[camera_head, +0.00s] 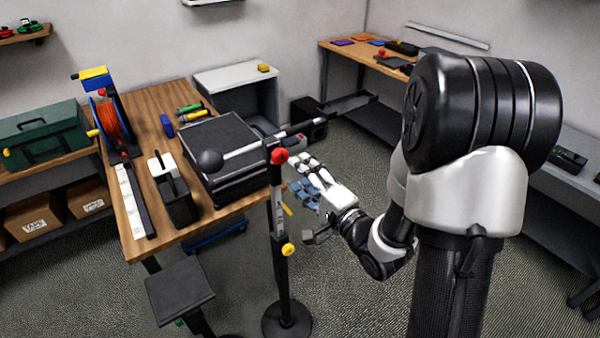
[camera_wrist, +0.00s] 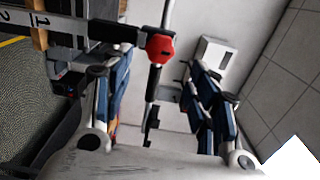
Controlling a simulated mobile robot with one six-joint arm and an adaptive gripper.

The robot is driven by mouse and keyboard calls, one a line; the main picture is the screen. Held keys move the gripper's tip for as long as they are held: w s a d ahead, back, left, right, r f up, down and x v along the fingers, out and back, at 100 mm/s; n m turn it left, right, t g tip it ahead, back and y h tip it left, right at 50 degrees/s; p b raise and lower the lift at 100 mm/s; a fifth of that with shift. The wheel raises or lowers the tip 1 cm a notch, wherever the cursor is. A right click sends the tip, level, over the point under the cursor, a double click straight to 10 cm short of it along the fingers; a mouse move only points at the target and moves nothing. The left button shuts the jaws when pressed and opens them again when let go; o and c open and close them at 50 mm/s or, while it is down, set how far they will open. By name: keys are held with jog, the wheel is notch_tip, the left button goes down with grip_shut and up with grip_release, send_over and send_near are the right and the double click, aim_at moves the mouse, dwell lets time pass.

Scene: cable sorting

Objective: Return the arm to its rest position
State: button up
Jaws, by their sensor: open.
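My gripper (camera_head: 312,184) hangs in the air just right of the wooden table's right edge, in the middle of the head view. Its white links and blue finger pads are spread apart, and no object shows between them. My arm bends down to it from the right side of the head view. In the wrist view, the two blue-padded fingers of my gripper (camera_wrist: 155,95) stand wide apart at left and right. A stand's red knob (camera_head: 279,156) is close beside the gripper in the head view. This red knob (camera_wrist: 160,47) also shows ahead, between the fingers, in the wrist view.
The upright stand (camera_head: 283,262) with a yellow knob is left of my gripper. Its long bar ends in a black ball (camera_head: 209,160) over a black case (camera_head: 222,140) on the wooden table (camera_head: 150,105). A black stool (camera_head: 180,290) stands in front. Open carpet lies below my gripper.

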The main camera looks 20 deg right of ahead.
jog(key=shift+w, duration=0.1)
jog(key=s+d+r+n+g+h, duration=0.35)
jog(key=s+n+g+h, duration=0.35)
jog(key=s+n, duration=0.25)
jog(key=s+a+n+g, duration=0.2)
jog(key=s+a, duration=0.1)
jog(key=s, duration=0.6)
jog(key=s+a+n+g+y, duration=0.1)
jog(key=s+a+n+g, duration=0.2)
jog(key=s, duration=0.6)
jog(key=shift+s+a+r, duration=0.25)
jog(key=shift+r, duration=0.1)
